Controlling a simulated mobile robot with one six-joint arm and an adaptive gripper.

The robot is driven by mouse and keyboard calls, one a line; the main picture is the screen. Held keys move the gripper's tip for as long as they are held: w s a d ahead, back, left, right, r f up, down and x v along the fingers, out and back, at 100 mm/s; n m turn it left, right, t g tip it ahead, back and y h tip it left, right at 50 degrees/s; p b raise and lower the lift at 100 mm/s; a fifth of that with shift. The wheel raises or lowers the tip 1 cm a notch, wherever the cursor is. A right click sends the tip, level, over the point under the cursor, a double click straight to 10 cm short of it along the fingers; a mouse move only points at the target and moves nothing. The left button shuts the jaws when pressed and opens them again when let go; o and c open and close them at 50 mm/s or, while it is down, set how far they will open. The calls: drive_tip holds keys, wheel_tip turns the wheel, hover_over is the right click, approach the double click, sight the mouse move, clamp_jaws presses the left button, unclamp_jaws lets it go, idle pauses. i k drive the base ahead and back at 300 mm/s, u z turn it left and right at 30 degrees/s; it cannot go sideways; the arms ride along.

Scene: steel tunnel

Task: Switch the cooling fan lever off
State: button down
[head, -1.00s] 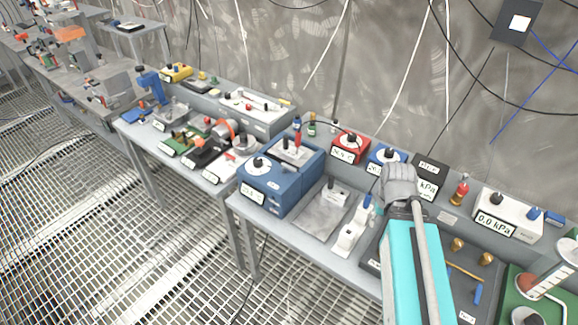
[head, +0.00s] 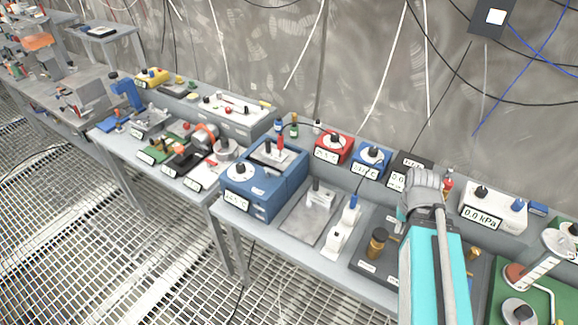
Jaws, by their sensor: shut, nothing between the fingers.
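Several small levers and switches show on the bench, and I cannot read which one is labelled as the cooling fan. A white lever unit with a blue tip (head: 345,228) stands upright at the front of the bench, left of my arm. A red-handled lever (head: 281,146) stands on top of a blue box (head: 262,190). My gripper (head: 422,190), grey at the end of my teal arm, is above the back of the bench at centre right, seen from behind. It is shut and empty; its fingertips are largely hidden.
A red meter (head: 333,148), a blue meter (head: 371,159) and a white 0.0 kPa box (head: 493,208) line the back shelf. A brown knob (head: 377,241) stands on a dark panel left of my arm. A green board (head: 535,290) lies at right. Cables hang on the wall.

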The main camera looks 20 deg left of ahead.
sight(269, 171)
drive_tip(key=z, duration=0.2)
drive_tip(key=k, duration=1.15)
drive_tip(key=u, duration=0.9)
drive_tip(key=i, duration=1)
drive_tip(key=z, duration=0.05)
